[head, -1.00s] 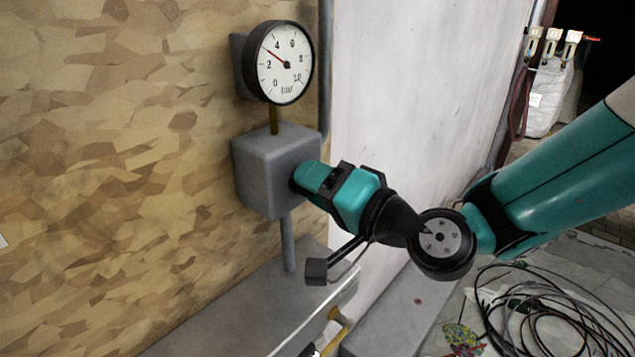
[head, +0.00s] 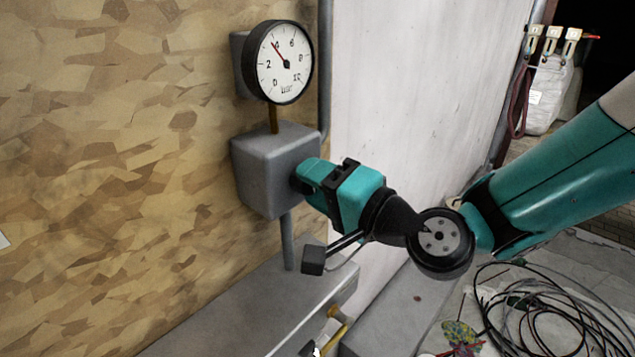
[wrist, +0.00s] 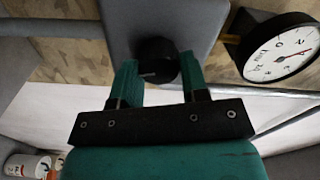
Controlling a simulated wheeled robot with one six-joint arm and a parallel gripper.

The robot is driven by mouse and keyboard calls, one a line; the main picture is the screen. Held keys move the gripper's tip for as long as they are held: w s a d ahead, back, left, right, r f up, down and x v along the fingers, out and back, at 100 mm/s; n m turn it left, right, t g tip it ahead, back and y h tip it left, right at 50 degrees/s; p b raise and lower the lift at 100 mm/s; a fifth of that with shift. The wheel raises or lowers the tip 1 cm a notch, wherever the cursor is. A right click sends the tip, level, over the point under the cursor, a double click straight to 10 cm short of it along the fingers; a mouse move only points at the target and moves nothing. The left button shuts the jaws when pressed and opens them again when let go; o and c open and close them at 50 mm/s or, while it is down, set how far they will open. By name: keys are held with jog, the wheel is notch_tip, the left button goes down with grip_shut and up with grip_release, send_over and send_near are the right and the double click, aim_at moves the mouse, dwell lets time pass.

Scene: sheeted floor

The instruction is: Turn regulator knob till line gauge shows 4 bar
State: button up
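The round white line gauge (head: 284,62) with black rim is on the wall; its red needle points up and left, at or very near the 4, partly covering that numeral. The gauge also shows tilted in the wrist view (wrist: 280,48). Below it is the grey regulator box (head: 275,168). The black regulator knob (wrist: 157,61) sits on the box's face. My gripper (wrist: 158,72) has its two teal fingers on either side of the knob, closed on it. In the head view my gripper (head: 304,178) hides the knob.
A grey ledge (head: 240,310) runs below the box, with a yellow-handled fitting (head: 338,322) at its edge. A vertical pipe (head: 288,243) joins box and ledge. Coiled cables (head: 545,318) lie on the floor at right. A white bag (head: 550,95) stands farther back.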

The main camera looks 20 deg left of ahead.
jog(key=o, duration=0.4)
jog(key=shift+c, duration=0.2)
jog(key=b+v, duration=1.4)
jog(key=v, duration=0.3)
jog(key=shift+d+b, duration=0.25)
jog(key=shift+b, duration=0.05)
jog(key=shift+s, duration=0.1)
